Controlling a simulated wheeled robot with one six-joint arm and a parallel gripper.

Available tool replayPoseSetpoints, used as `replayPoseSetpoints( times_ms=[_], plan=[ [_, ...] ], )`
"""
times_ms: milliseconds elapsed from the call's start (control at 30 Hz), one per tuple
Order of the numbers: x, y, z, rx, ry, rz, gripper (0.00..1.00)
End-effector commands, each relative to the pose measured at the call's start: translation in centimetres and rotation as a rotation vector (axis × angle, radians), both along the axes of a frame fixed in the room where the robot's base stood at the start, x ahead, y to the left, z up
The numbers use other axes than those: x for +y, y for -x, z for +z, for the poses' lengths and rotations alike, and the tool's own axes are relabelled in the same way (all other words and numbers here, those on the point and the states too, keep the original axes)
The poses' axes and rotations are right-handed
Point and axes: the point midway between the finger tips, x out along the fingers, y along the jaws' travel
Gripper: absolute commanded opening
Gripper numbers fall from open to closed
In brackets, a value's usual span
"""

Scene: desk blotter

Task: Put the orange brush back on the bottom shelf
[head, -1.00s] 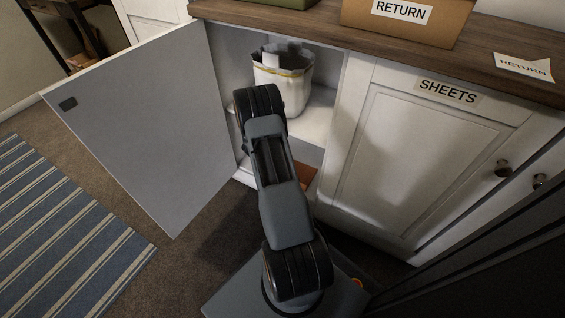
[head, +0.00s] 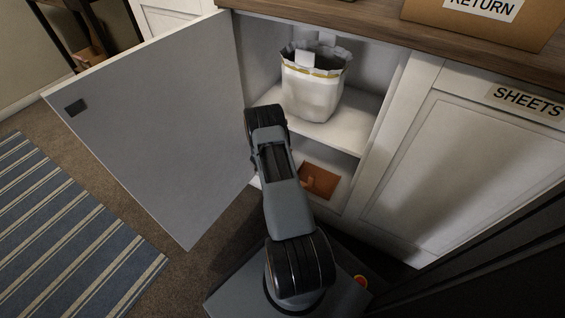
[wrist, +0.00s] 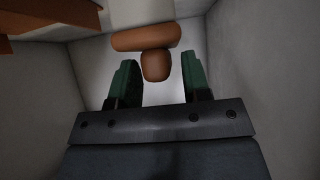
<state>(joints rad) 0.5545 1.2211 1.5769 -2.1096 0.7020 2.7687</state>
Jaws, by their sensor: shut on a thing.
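In the wrist view, my gripper (wrist: 158,84) has two green fingers on either side of the rounded orange-brown end of the orange brush (wrist: 155,65). It is shut on the brush. In the head view my arm hides the gripper. The bottom shelf is the lower space of the open cabinet, where a flat orange-brown piece (head: 324,178) lies. A small lighter orange shape shows at its left edge; I cannot tell whether it is the brush.
A white lined bin (head: 312,92) stands on the upper shelf (head: 345,128). The open grey cabinet door (head: 150,125) is on the left of my arm. A closed door labelled SHEETS (head: 480,170) is on the right. Pale walls close in around the gripper in the wrist view.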

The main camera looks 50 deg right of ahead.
Motion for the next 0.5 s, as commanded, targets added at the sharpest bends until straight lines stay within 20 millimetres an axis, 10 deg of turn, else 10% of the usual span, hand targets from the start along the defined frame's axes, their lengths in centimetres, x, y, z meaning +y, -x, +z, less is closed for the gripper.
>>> replayPoseSetpoints(
  times_ms=[500],
  plan=[
    [-0.1,0.1,-4.0,0.000,0.000,-0.001,0.15]
  ],
)
